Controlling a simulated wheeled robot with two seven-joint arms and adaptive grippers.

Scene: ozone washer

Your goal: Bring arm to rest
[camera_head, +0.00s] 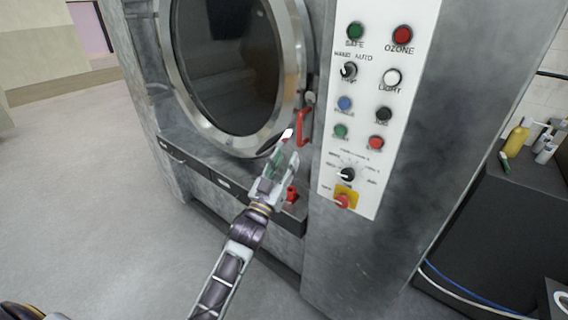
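The door looks shut against the washer (330,260).
A white control panel (370,130) with several buttons and knobs is right of the door. A red part (292,194) is on the ledge beside my gripper. A dark cabinet (490,215) with bottles stands at right. Open grey floor (80,200) lies at left.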

